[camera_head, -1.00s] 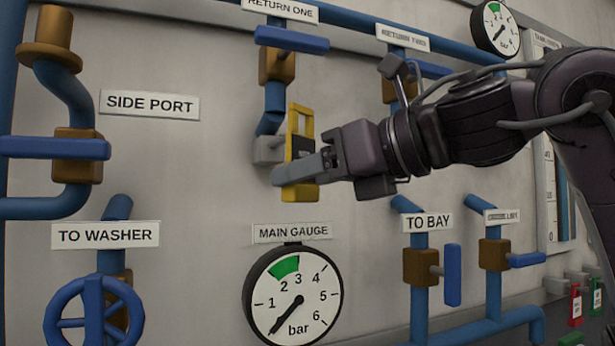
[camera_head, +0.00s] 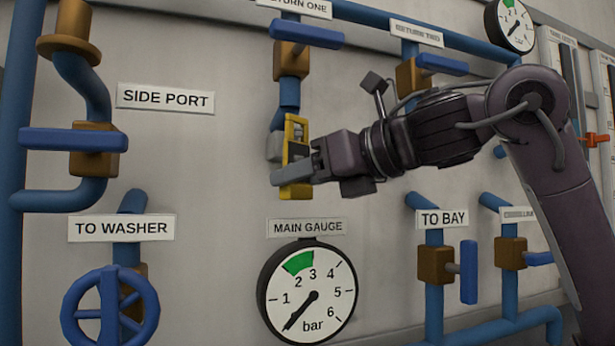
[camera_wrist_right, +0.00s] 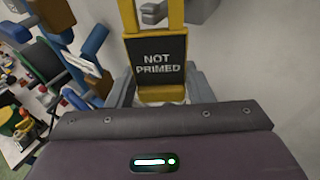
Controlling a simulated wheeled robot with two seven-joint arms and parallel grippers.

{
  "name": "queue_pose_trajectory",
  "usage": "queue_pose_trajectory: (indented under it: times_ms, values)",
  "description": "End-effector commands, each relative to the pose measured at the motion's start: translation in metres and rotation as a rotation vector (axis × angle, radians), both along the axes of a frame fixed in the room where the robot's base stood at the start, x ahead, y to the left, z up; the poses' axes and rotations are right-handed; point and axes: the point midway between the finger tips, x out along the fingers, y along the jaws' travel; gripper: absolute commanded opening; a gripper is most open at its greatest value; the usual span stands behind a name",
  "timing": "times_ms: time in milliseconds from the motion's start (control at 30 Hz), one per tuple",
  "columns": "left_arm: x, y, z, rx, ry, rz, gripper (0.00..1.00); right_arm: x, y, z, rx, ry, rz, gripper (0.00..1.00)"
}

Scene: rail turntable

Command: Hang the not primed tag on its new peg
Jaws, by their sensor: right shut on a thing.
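The not primed tag (camera_head: 297,152) is a yellow frame with an open loop at its top and a black panel. In the right wrist view the tag (camera_wrist_right: 158,62) reads NOT PRIMED. My right gripper (camera_head: 288,178) is shut on its lower part and holds it upright in front of the wall. A grey fitting (camera_head: 274,147) on the wall shows just left of the tag; part of it is hidden by the tag. In the wrist view, grey hardware (camera_wrist_right: 190,12) shows beside the loop. I cannot tell whether the loop is around a peg. My left gripper is not in view.
A blue lever (camera_head: 300,33) and brass valve (camera_head: 291,61) sit above the tag. The main gauge (camera_head: 307,296) and its label (camera_head: 307,227) are below. The TO BAY valve (camera_head: 435,266) is lower right. Bare wall lies left of the tag.

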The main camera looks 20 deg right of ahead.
Motion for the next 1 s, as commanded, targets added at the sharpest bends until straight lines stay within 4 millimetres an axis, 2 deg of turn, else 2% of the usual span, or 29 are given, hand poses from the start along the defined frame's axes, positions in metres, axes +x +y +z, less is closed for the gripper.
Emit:
queue_pose_trajectory:
  times_ms: [400, 1000]
  values:
    - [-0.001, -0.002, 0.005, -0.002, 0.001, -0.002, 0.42, 0.023, 0.001, -0.006, -0.002, 0.004, -0.001, 0.18]
    - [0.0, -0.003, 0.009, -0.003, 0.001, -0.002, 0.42, 0.027, 0.001, -0.01, -0.001, 0.002, 0.0, 0.18]
